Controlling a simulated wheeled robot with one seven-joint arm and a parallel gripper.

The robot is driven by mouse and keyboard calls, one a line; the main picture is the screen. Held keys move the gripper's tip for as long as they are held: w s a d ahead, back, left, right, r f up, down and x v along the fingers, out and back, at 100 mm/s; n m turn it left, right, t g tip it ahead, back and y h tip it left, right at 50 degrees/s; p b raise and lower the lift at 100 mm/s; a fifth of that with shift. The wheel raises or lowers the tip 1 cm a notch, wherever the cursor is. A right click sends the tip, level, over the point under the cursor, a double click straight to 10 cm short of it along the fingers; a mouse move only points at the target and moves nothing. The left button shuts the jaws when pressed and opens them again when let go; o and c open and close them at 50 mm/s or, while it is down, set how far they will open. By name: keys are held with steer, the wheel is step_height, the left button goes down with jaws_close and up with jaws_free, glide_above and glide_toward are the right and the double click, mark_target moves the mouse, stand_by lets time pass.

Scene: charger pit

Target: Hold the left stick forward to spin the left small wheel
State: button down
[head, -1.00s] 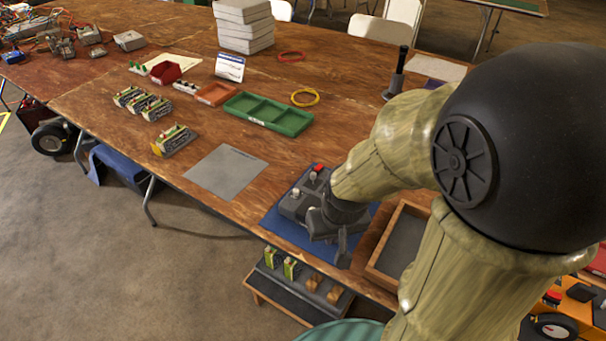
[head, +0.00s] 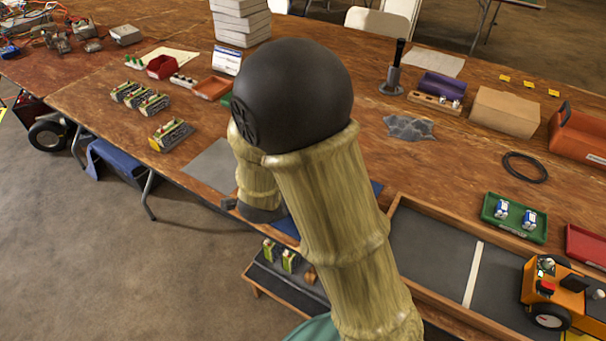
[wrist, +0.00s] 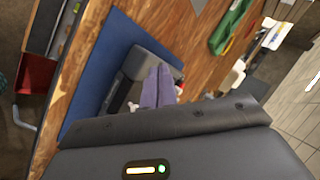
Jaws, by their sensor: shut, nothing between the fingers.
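The grey controller (wrist: 138,62) lies on a blue mat (wrist: 92,72) in the wrist view. In the head view my arm hides the controller, and only edges of the mat (head: 376,188) show. My gripper (wrist: 160,72) is shut and empty, with its purple-looking fingers over the controller. A small pale knob (wrist: 132,107) shows left of the fingers; I cannot tell which stick it is, or whether the fingers touch a stick. The orange wheeled robot (head: 568,297) stands at the right of the head view, with a small wheel (head: 550,317) in sight. Whether it turns cannot be seen.
A wood-rimmed tray (head: 440,215) with a dark floor and white stripe lies right of my arm. A green tray (head: 512,232) with blue-and-white items stands behind it. A grey sheet (head: 207,168) lies left of my arm. A low shelf (head: 282,285) stands below the table edge.

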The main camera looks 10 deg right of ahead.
steer(key=s+m+h, duration=0.1)
steer(key=m+h, duration=0.1)
steer(key=m, duration=0.1)
steer(key=s+m+t+h, duration=0.1)
steer(key=m+h, duration=0.2)
steer(key=m, duration=0.1)
steer(key=m+h, duration=0.3)
steer(key=shift+s+a+r+m+t, duration=0.1)
steer(key=shift+s+a+m+t, duration=0.1)
steer(key=shift+s+m+t, duration=0.2)
steer(key=shift+w+d, duration=0.1)
steer(key=x, duration=1.2)
steer(key=shift+w+d+r+p, duration=0.2)
steer(key=shift+w+d+p, duration=0.05)
steer(key=shift+d+p, duration=0.1)
steer(key=shift+w+d, duration=0.35)
steer(key=shift+w, duration=0.1)
steer(key=shift+a, duration=0.2)
